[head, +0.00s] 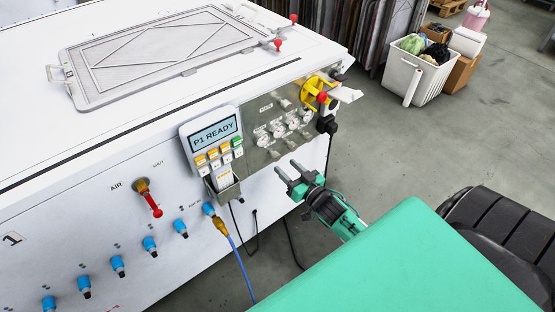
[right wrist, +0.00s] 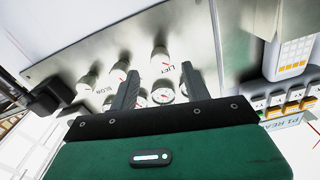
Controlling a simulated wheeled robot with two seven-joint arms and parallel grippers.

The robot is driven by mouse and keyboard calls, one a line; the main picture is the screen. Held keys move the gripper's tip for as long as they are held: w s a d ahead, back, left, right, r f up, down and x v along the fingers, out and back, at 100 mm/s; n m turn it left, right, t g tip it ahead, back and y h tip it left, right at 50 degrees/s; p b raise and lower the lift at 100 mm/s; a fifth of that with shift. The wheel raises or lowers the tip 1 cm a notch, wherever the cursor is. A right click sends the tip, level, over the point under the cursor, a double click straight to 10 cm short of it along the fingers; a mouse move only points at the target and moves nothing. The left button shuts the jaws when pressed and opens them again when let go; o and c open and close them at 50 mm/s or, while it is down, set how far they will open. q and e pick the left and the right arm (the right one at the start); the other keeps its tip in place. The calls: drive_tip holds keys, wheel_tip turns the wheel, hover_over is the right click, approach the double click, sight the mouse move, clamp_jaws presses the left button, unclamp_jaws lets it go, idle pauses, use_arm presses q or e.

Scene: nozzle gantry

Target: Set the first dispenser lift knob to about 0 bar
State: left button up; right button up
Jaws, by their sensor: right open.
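A metal panel (head: 252,112) on the white machine carries several round gauges (head: 277,130) with pale knobs (head: 275,155) below them. In the right wrist view, a pale knob (right wrist: 160,58) sits beside the label LIFT (right wrist: 179,67); its setting is too small to read. My right gripper (head: 286,167) is open and empty in front of the panel's lower edge, apart from the knobs in the head view. Its two fingers (right wrist: 160,72) also show in the right wrist view, pointing toward the LIFT knob and partly hiding gauges. My left gripper is out of view.
A control box reading P1 READY (head: 215,135) with colored buttons is left of the panel. A red air lever (head: 152,203) and blue fittings (head: 150,246) are lower left.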

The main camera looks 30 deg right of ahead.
sight(278, 159)
drive_tip(key=shift+w+a, duration=0.15)
drive_tip(key=shift+w, duration=1.3)
drive_tip(key=shift+w+a, duration=0.1)
drive_tip(key=shift+w, duration=1.35)
drive_tip(key=c, duration=1)
